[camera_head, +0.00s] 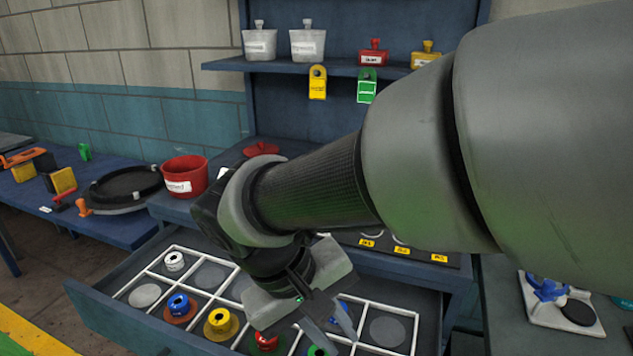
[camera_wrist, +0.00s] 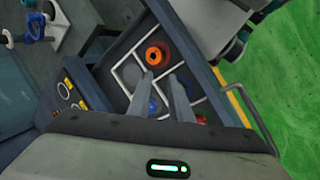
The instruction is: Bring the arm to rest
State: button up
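My gripper (camera_head: 336,328) hangs over the open drawer (camera_head: 95,306) at the end of my outstretched arm. In the wrist view, the two fingers of my gripper (camera_wrist: 162,76) stand apart with nothing held between them. Below them are the drawer's white-lined compartments, an orange ring-shaped piece (camera_wrist: 157,52) ahead of the fingertips, and a blue piece (camera_wrist: 154,105) partly hidden by a finger. My arm and gripper cover part of the drawer in the head view.
The drawer holds white (camera_head: 174,261), blue (camera_head: 179,304), yellow (camera_head: 221,322) and red (camera_head: 266,341) spools. A shelf (camera_head: 345,68) with containers is behind. A white plate (camera_head: 568,322) is at right.

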jog(key=s+d+r+m+t+y, duration=0.1)
jog(key=d+r+m+t+y, duration=0.4)
jog(key=d, duration=0.7)
notch_tip(320, 180, up, 18)
jog(key=p, duration=1.7)
jog(key=shift+g, duration=0.4)
